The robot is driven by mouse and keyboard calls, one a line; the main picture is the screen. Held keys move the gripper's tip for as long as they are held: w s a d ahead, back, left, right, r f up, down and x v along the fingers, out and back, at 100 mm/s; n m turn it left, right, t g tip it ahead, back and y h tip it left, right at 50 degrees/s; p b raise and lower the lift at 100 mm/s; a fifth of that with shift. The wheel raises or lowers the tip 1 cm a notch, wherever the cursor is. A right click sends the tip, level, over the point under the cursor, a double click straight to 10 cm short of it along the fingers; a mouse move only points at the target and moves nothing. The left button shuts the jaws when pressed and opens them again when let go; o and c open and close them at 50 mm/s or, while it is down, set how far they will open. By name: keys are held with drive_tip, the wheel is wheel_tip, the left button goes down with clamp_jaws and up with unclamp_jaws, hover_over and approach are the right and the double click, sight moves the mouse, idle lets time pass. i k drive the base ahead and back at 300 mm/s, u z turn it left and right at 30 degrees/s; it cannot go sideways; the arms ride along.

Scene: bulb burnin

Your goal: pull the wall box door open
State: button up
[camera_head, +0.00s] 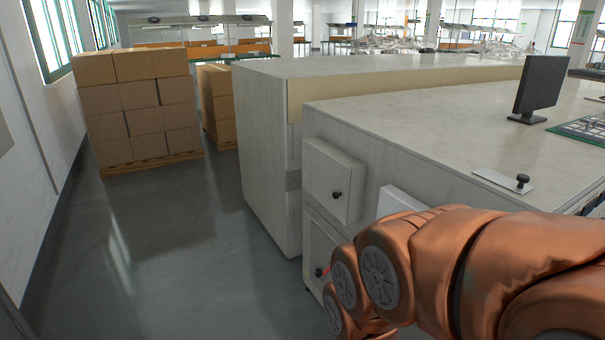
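A pale grey box (334,179) with a black knob (337,195) is fixed to the end face of the grey counter. Its door looks shut. Below it is another pale panel (321,246) with a dark knob (319,272), partly hidden by my copper arm. Which of the two the task calls the wall box I cannot tell for certain. My arm reaches in from the lower right and bends down in front of the counter. My gripper does not show; it is hidden behind the arm or below the picture edge.
The counter top (425,112) holds a monitor (541,88) and a white plate with a black knob (505,181). A white block (401,201) juts from the counter's side near my arm. Stacked cartons (137,105) stand at the back left. The floor (175,255) left of the counter is clear.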

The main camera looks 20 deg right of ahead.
sight(326, 179)
drive_tip(key=u, duration=0.45)
drive_tip(key=i, duration=0.8)
drive_tip(key=u, duration=0.35)
